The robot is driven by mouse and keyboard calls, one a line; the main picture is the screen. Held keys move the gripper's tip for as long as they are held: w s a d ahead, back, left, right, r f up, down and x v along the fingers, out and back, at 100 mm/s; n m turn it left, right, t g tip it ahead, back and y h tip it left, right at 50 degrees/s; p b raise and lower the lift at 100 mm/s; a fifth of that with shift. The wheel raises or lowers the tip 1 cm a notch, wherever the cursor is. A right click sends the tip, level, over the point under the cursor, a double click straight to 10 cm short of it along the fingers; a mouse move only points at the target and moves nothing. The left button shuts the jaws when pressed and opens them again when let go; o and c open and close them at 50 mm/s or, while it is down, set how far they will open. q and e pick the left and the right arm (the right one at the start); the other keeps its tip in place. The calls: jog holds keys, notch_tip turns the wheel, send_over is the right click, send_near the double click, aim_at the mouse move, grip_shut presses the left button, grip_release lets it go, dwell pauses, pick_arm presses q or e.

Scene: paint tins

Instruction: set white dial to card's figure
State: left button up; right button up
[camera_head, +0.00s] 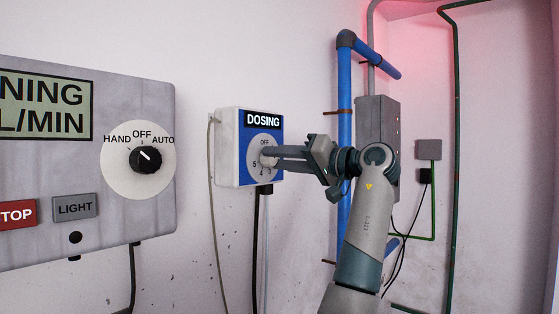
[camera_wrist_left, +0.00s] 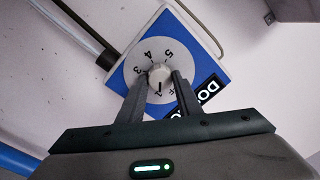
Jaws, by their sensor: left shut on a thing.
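In the left wrist view the scale shows 3, 4, 5 and part of OFF; a dark mark on the dial's lower side points toward my gripper. I cannot tell which figure it meets, as the fingers hide part of the scale. My left gripper (camera_wrist_left: 156,82) is shut on the dial, one finger on each side; in the head view its fingers (camera_head: 268,157) cover most of the dial. No card with a readable figure shows. My right gripper is out of view.
At left is a grey panel (camera_head: 90,165) with a black HAND/OFF/AUTO knob (camera_head: 145,159), LIGHT and red STOP buttons, and a cut-off display (camera_head: 45,105) reading "NING" and "L/MIN". A blue pipe (camera_head: 345,90) and grey box (camera_head: 377,115) stand behind my arm. Cables hang below the DOSING box.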

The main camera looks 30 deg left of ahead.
pick_arm(q)
jog(key=m, duration=1)
jog(key=shift+t, duration=0.3)
jog(key=o, duration=1)
jog(key=shift+o, duration=0.2)
jog(key=shift+f, duration=0.1)
jog(key=shift+d, duration=0.15)
